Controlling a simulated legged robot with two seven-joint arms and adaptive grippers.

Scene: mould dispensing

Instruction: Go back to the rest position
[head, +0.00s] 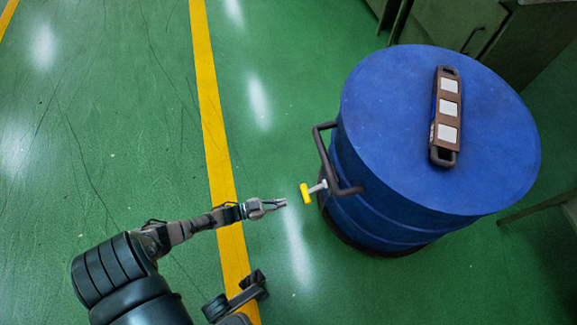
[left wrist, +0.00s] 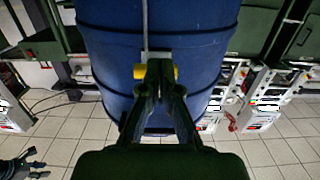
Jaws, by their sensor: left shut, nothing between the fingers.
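My left gripper (head: 282,202) is shut and empty in the head view. It points right, toward the blue barrel (head: 362,178), with a gap between its tips and a yellow-ended tap handle (head: 305,194) on the barrel's side. In the left wrist view the closed fingers (left wrist: 160,66) stand in front of the barrel (left wrist: 205,50). They partly cover the tap, whose yellow ends (left wrist: 140,71) show on both sides of the tips.
A brown bar with white squares (head: 446,115) lies on the barrel's lid. A dark curved handle (head: 325,155) sticks out from its side. Green cabinets (head: 455,30) stand behind. A yellow line (head: 210,110) crosses the green floor, which is clear at left.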

